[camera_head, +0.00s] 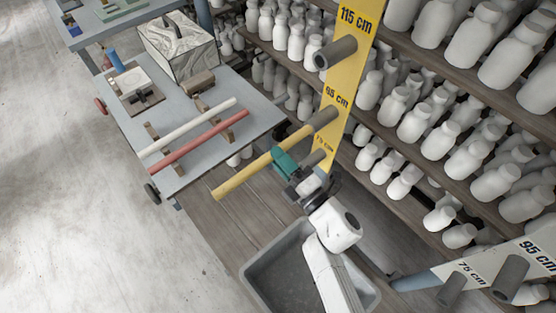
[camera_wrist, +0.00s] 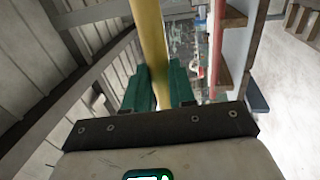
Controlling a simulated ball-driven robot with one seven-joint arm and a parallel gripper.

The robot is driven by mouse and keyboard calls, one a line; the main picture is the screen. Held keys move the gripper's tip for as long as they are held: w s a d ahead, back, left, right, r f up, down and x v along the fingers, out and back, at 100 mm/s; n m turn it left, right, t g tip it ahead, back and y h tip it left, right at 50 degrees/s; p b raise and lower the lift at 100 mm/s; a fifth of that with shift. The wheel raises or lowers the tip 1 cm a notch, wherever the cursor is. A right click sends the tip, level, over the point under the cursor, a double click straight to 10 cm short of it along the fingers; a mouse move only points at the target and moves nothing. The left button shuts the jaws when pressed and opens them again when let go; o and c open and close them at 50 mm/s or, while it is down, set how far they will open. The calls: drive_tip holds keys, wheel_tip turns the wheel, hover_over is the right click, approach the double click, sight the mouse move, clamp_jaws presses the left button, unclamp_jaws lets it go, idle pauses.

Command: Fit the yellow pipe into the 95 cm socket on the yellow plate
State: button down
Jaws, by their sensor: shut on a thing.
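The yellow pipe (camera_head: 243,174) is held aslant in the head view, its lower left end free in the air. My gripper (camera_head: 282,162), with green fingers, is shut on it nearer its upper right end. In the wrist view the pipe (camera_wrist: 150,35) runs up between the green fingers (camera_wrist: 158,84). The yellow plate (camera_head: 348,72) carries dark sockets marked 115 cm, 95 cm and a lower one. The pipe's upper right end lines up with the 95 cm socket (camera_head: 324,118) and appears to meet its mouth. I cannot tell whether it is inside.
A grey cart (camera_head: 190,172) at left holds a white pipe (camera_head: 188,126) and a red pipe (camera_head: 200,142) on wooden rests. Shelves of white bottles (camera_head: 410,122) stand behind the plate. A grey bin (camera_head: 262,285) is below my arm. A white plate (camera_head: 480,268) with sockets is lower right.

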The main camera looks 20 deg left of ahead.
drive_tip(key=shift+w+d+b, duration=0.35)
drive_tip(key=shift+w+d, duration=0.05)
drive_tip(key=shift+w, duration=0.3)
drive_tip(key=shift+w+d+b, duration=0.3)
drive_tip(key=shift+w+d, duration=0.1)
drive_tip(key=shift+w, duration=0.3)
drive_tip(key=c, duration=0.9)
unclamp_jaws()
drive_tip(key=shift+o, duration=0.2)
drive_tip(key=shift+d, duration=0.1)
drive_tip(key=p+v, duration=0.1)
drive_tip(key=v, duration=0.9)
drive_tip(key=shift+s+d, duration=0.15)
drive_tip(key=shift+d, duration=0.1)
